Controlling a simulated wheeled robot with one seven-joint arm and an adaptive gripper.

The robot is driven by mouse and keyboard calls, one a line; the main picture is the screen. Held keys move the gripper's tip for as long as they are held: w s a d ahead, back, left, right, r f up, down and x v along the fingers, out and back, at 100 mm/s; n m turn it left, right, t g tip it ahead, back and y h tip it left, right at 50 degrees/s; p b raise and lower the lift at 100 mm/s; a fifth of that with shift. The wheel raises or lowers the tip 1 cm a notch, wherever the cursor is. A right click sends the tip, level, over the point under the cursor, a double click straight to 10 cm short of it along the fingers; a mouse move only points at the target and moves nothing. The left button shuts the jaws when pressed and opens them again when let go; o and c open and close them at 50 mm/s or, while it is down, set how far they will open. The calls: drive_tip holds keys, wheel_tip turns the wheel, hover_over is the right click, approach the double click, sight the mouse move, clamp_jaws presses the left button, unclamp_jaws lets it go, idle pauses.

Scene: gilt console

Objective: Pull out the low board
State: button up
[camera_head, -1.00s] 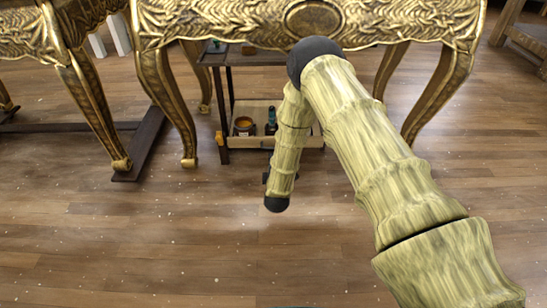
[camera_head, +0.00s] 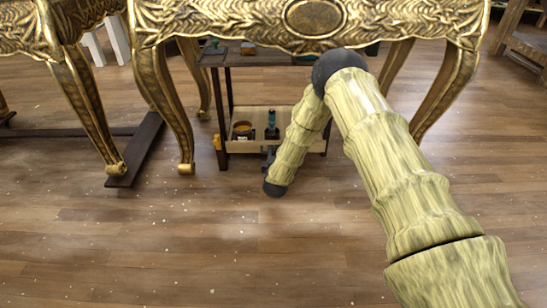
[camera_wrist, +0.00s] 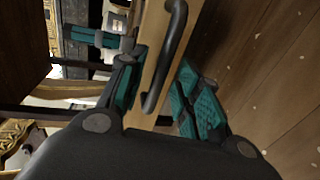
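The low board (camera_head: 246,147) is a pale wooden tray-like shelf low in a dark stand, under the gilt console. In the wrist view its pale front (camera_wrist: 158,40) runs up the picture and bears a black bar handle (camera_wrist: 164,58). A brown-orange jar (camera_head: 242,129) and a teal and black tool (camera_head: 272,122) stand on the board. My gripper (camera_wrist: 160,88) has its teal-padded fingers apart, one on each side of the handle. I cannot tell whether either finger touches it. In the head view my arm hides most of the gripper and the board's right part.
The gilt console (camera_head: 240,27) stands over the stand, with carved legs (camera_head: 165,100) on both sides. The stand's dark upper shelf (camera_head: 262,57) holds small things. A dark floor beam (camera_head: 142,150) lies at left. The wooden floor (camera_head: 190,240) in front is clear.

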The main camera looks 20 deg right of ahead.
drive_tip(key=shift+w+d+f, duration=0.1)
drive_tip(key=shift+w+d, duration=0.05)
drive_tip(key=shift+w, duration=0.45)
clamp_jaws()
drive_tip(key=shift+s, duration=0.1)
